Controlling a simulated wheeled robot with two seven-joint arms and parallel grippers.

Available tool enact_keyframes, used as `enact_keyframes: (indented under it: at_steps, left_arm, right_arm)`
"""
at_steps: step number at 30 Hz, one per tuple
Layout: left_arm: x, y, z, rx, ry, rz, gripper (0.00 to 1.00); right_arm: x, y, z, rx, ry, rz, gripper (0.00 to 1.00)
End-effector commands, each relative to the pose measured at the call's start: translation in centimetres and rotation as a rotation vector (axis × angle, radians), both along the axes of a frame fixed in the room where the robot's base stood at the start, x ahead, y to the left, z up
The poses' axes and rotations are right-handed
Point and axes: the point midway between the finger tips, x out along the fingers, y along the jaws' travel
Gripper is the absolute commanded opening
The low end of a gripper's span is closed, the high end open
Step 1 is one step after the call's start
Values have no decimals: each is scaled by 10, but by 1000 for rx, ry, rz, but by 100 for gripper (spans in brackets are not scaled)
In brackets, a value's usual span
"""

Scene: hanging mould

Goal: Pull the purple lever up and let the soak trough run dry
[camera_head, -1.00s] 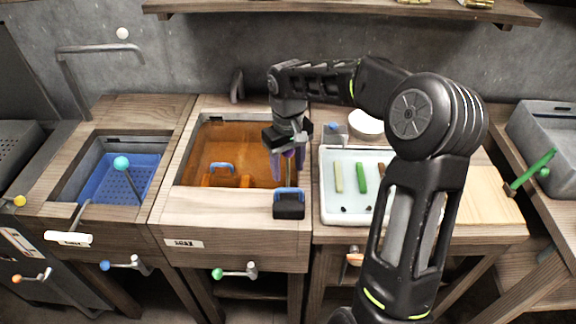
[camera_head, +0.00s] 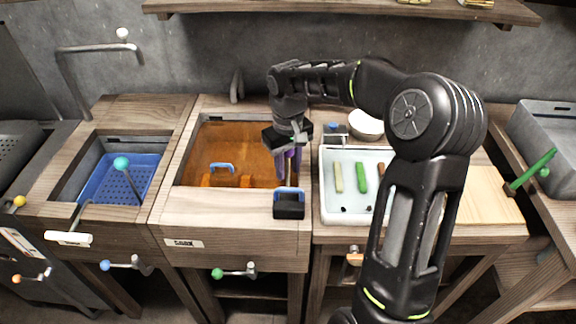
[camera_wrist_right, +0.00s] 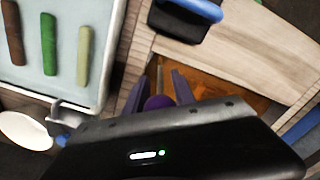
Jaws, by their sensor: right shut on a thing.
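The soak trough (camera_head: 240,140) is a wooden unit with an orange-brown basin, and a plate marked SOAK on its front. Orange-brown pieces and a blue handle (camera_head: 222,167) show in the basin. The purple lever's round knob (camera_wrist_right: 158,102) sits between the fingers of my right gripper (camera_head: 287,165) at the basin's right side. The gripper points down and is shut on the knob. Its fingers and wrist hide most of the lever; a thin pale rod shows beyond the knob in the right wrist view. My left gripper is out of view.
A black block with a blue handle (camera_head: 289,205) stands on the trough's front right ledge, close to the gripper. A white tray (camera_head: 345,217) with coloured bars is to the right. A blue perforated basket (camera_head: 112,182) sits in the left sink. A white bowl (camera_head: 366,125) stands behind the tray.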

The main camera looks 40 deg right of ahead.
Motion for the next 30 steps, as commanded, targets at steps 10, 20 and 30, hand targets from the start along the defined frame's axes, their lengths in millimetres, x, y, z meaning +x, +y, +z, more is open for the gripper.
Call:
enact_keyframes:
  at_steps: [10, 20, 30]
  left_arm:
    - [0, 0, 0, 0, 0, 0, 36]
    - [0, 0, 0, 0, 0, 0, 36]
    - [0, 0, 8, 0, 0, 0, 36]
  right_arm:
    - [0, 0, 0, 0, -1, 0, 0]
    - [0, 0, 0, 0, -1, 0, 0]
    - [1, 0, 12, -1, -3, 0, 0]
